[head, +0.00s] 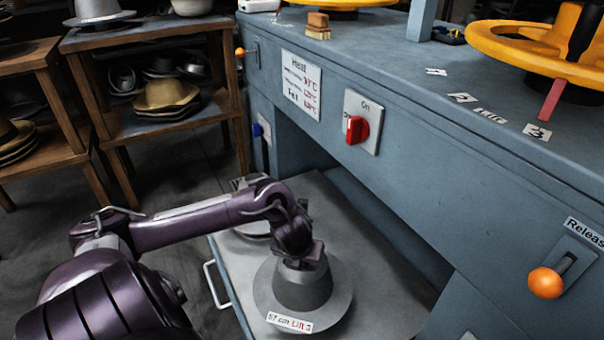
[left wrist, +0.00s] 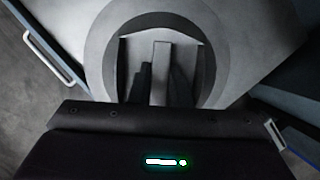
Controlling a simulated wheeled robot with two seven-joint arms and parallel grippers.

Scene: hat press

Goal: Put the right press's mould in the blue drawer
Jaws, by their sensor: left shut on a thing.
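A grey hat-shaped mould (head: 303,290) with a wide brim and a white label reading "57 cm" sits upright in or just over the pulled-out drawer (head: 385,288). I cannot tell if it touches the drawer floor. My left gripper (head: 299,262) is shut on the top of the mould's crown. In the left wrist view the gripper's fingers (left wrist: 160,72) lie over the mould (left wrist: 213,45), whose round brim shows around them. The drawer shows a grey floor and a white handle (head: 216,285) at its left edge. My right gripper is out of view.
Another round grey piece (head: 252,229) lies behind my gripper, partly hidden. The blue-grey bench (head: 440,150) borders the drawer on the right, with a red switch (head: 358,130), an orange release knob (head: 545,282) and a yellow wheel (head: 515,50). Hat shelves (head: 150,40) stand at the left.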

